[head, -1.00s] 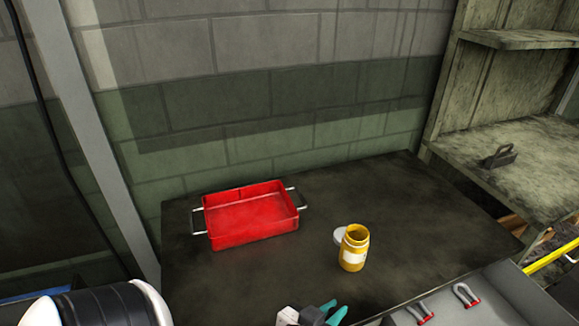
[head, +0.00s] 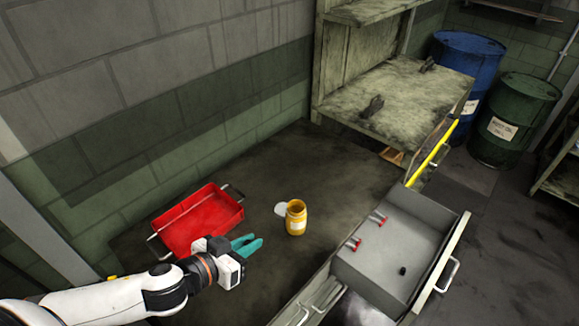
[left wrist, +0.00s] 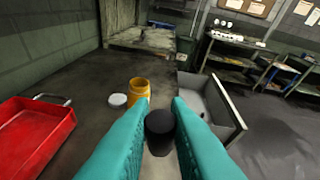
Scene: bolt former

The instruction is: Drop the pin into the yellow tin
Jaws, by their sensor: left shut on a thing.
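The yellow tin (head: 297,218) stands upright and open on the dark bench, with a pale label on its side. Its round white lid (head: 281,209) lies beside it on the left. In the left wrist view the tin (left wrist: 139,90) is ahead, just beyond the left fingertips. My left gripper (head: 247,245) is left of the tin in the head view, over the bench, apart from it. Its teal fingers are shut on a black round-ended pin (left wrist: 160,126). The rest of the pin is mostly hidden between the fingers. My right gripper is not in view.
A red tray (head: 197,220) with metal handles sits left of the tin. An open grey drawer (head: 390,255) to the right holds red-pinned shackles and a small black piece. A shelf unit (head: 385,75) stands behind; blue (head: 466,68) and green (head: 512,119) drums are farther right.

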